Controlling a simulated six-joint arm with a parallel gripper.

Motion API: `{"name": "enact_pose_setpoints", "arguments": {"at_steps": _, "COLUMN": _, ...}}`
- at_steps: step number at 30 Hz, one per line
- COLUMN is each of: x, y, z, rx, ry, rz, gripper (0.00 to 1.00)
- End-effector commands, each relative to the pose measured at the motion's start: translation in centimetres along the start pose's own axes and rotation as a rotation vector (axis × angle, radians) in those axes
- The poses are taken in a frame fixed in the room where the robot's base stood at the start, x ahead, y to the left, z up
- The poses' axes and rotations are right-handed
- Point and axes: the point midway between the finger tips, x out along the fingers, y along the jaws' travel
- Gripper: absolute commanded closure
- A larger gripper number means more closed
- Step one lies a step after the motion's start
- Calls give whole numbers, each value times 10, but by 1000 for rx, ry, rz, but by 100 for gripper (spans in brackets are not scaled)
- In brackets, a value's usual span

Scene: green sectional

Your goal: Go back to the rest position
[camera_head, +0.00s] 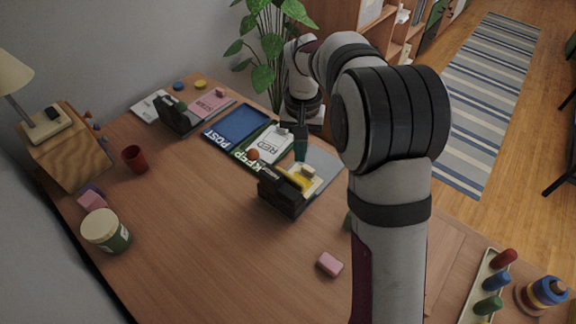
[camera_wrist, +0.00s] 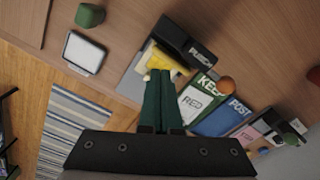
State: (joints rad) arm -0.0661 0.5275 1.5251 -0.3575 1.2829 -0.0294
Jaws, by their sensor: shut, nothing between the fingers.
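My gripper (camera_head: 300,158) is shut and empty, its dark green fingers pointing down above the right end of the row of trays. In the wrist view the fingers (camera_wrist: 160,78) lie together, in front of part of a yellow card (camera_wrist: 154,58). That card also shows in the head view (camera_head: 304,181), on a grey mat beside a black device (camera_head: 282,197). Left of my gripper are a green KEEP tray (camera_head: 243,153) with a white RED card (camera_head: 268,146) and a blue POST tray (camera_head: 238,124). Whether the fingers touch anything below is unclear.
A second black device (camera_head: 176,118) stands by a pink card (camera_head: 211,104) at the back left. A red cup (camera_head: 135,159), a lidded jar (camera_head: 106,230) and a pink block (camera_head: 330,264) stand on the desk. The middle of the desk is clear. A plant (camera_head: 262,40) rises behind.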

Motion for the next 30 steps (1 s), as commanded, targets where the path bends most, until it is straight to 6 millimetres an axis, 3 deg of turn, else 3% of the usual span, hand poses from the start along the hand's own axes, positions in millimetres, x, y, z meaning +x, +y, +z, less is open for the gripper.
{"name": "enact_pose_setpoints", "arguments": {"at_steps": 17, "x": -13, "y": 2, "z": 7, "rx": 6, "ry": -1, "rz": -4, "gripper": 100}}
{"name": "enact_pose_setpoints", "arguments": {"at_steps": 20, "x": -41, "y": 16, "z": 50, "rx": 41, "ry": -7, "rz": -26, "gripper": 100}}
{"name": "enact_pose_setpoints", "arguments": {"at_steps": 24, "x": -70, "y": 46, "z": 160, "rx": 121, "ry": -33, "rz": -77, "gripper": 100}}
{"name": "enact_pose_setpoints", "arguments": {"at_steps": 27, "x": -66, "y": 62, "z": 230, "rx": 170, "ry": -52, "rz": -109, "gripper": 100}}
{"name": "enact_pose_setpoints", "arguments": {"at_steps": 30, "x": -53, "y": 71, "z": 276, "rx": 204, "ry": -67, "rz": -131, "gripper": 100}}
